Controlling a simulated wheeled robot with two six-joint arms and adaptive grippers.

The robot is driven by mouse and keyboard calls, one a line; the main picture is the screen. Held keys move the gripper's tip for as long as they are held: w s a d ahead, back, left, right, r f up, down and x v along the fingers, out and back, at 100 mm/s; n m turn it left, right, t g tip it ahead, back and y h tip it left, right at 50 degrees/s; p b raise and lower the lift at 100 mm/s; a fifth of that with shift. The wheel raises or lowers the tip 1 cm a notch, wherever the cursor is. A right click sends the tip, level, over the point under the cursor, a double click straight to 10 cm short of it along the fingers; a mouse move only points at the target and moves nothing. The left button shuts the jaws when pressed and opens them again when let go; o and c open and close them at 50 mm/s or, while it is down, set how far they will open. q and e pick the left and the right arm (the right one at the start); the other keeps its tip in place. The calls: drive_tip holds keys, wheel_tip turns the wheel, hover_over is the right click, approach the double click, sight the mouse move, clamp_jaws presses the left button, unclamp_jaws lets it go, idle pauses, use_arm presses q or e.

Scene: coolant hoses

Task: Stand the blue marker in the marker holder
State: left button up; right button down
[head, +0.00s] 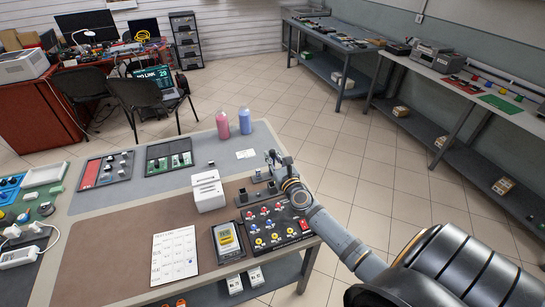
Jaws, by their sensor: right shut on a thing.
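My right gripper (272,158) is above the far right part of the near table, its arm coming in from the lower right. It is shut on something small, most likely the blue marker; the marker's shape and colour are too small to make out. Small dark grey blocks stand just below and beside the gripper, one at the left (243,197) and one closer under it (257,177). I cannot tell which of them is the marker holder. My left gripper is not in view.
A white box (209,191) stands left of the gripper. In front are a black panel of coloured knobs (270,228), a yellow meter (227,240) and a white chart (174,255). Pink (223,125) and blue (245,121) bottles stand behind. The brown mat's middle (130,230) is clear.

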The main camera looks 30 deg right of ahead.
drive_tip(key=shift+f+b, duration=1.85)
drive_tip(key=shift+f, duration=0.2)
drive_tip(key=shift+h+p, duration=0.3)
drive_tip(key=shift+f+b, duration=1.45)
drive_tip(key=shift+b, duration=0.05)
drive_tip(key=shift+f, duration=0.15)
drive_tip(key=shift+f+m+b, duration=0.3)
drive_tip(key=shift+f+b, duration=0.6)
drive_tip(key=shift+b, duration=0.1)
drive_tip(key=c, duration=1.2)
unclamp_jaws()
